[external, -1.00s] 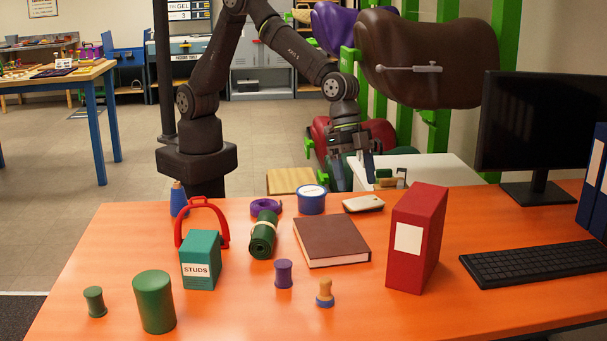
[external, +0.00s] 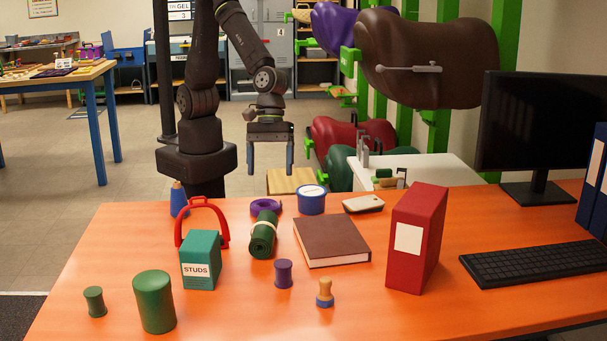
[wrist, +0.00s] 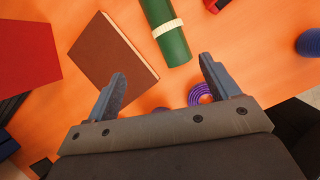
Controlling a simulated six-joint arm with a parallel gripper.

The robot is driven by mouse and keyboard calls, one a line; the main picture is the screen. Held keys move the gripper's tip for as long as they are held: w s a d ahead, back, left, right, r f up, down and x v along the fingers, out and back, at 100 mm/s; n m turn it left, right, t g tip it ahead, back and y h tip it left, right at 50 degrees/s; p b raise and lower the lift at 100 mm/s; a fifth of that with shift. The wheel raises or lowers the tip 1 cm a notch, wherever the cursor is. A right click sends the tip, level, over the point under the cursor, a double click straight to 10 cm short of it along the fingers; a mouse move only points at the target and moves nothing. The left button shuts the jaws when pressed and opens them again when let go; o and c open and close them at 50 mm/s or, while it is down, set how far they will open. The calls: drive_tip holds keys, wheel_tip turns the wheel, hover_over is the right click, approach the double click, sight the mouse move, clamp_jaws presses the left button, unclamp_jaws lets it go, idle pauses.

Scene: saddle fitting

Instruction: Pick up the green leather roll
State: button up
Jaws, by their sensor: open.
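The green leather roll (external: 263,236) lies on the orange table, tied with a pale band, between the teal STUDS box and the brown book. In the wrist view the roll (wrist: 168,38) lies ahead of the fingers, its near end between them and the far end cut off by the top edge. My gripper (external: 270,172) is open and empty, fingers pointing down, above and behind the back edge of the table. It also shows in the wrist view (wrist: 160,80), with both fingers apart and nothing between them touching.
A purple coiled strap (external: 266,207) and a blue tub (external: 311,200) lie just behind the roll. The brown book (external: 331,243) is to its right; the red stirrup (external: 222,226) and STUDS box (external: 200,262) to its left. A purple spool (external: 283,274) stands in front.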

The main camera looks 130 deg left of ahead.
sight(264, 222)
drive_tip(key=d+f, duration=0.1)
drive_tip(key=f, duration=0.2)
drive_tip(key=d+f+n, duration=0.1)
drive_tip(key=f, duration=0.3)
drive_tip(key=d+f+n, duration=0.1)
drive_tip(key=d+f, duration=0.1)
drive_tip(key=f, duration=0.2)
drive_tip(key=shift+w+f, duration=0.2)
drive_tip(key=shift+w, duration=0.1)
drive_tip(key=shift+w+x, duration=0.2)
drive_tip(key=shift+x, duration=1.1)
drive_tip(key=shift+w+x, duration=0.2)
drive_tip(key=shift+x, duration=1.15)
drive_tip(key=shift+d+r, duration=0.15)
drive_tip(key=c, duration=1.2)
drive_tip(key=shift+o, duration=0.2)
